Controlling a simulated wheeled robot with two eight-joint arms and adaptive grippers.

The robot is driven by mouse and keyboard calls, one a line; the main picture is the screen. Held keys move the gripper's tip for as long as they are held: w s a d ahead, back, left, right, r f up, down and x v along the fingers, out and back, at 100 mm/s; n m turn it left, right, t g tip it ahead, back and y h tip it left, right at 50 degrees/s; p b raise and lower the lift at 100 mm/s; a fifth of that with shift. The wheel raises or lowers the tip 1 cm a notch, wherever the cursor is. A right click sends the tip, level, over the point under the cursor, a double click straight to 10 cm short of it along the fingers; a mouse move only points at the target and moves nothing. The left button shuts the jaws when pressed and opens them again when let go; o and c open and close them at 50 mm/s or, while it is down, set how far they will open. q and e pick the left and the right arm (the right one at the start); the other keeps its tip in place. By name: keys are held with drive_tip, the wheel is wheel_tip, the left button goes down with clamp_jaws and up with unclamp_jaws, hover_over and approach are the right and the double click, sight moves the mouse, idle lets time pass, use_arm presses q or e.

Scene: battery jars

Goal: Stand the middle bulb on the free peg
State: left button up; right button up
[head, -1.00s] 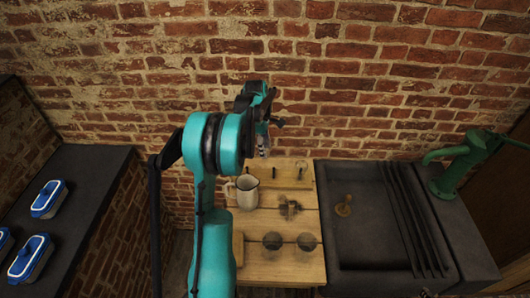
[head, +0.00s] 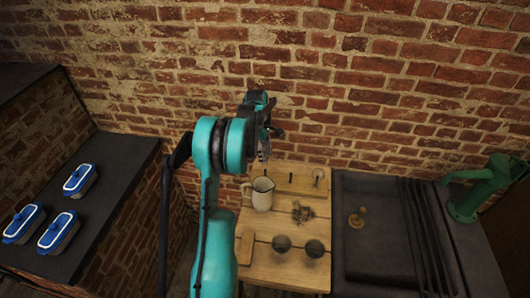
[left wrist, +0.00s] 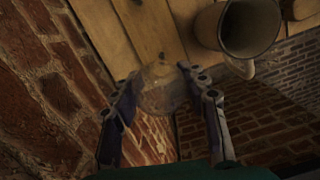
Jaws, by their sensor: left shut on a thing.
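My left gripper (head: 264,152) is above the back left corner of the wooden table (head: 262,270), near the brick wall. In the left wrist view its fingers (left wrist: 162,98) are shut on a pale, see-through round bulb (left wrist: 160,84). In the head view the arm mostly hides that bulb. Two dark round globes, seemingly bulbs (head: 282,243) (head: 315,248), stand at the front of the table. Dark pegs (head: 291,178) (head: 317,175) rise at the back of the table; the gripper may hide another. My right gripper is out of view.
A cream jug (head: 262,195) stands close below the gripper; it also shows in the left wrist view (left wrist: 248,28). A small cluttered object (head: 302,212) is mid-table. A dark sink with a brass knob (head: 357,217) and green pump (head: 490,185) lie right. Blue-lidded boxes (head: 80,180) stand left.

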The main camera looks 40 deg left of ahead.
use_arm(q)
drive_tip(key=shift+f+b, duration=3.1)
drive_tip(key=shift+f, duration=1.5)
drive_tip(key=o, duration=1)
drive_tip(key=shift+r, duration=0.15)
drive_tip(key=r, duration=0.4)
drive_tip(key=a+r, duration=0.1)
drive_tip(key=r, duration=0.6)
drive_tip(key=shift+s+a+r, duration=0.2)
drive_tip(key=shift+s+r, duration=0.05)
drive_tip(key=shift+r, duration=0.1)
drive_tip(key=shift+d, duration=0.1)
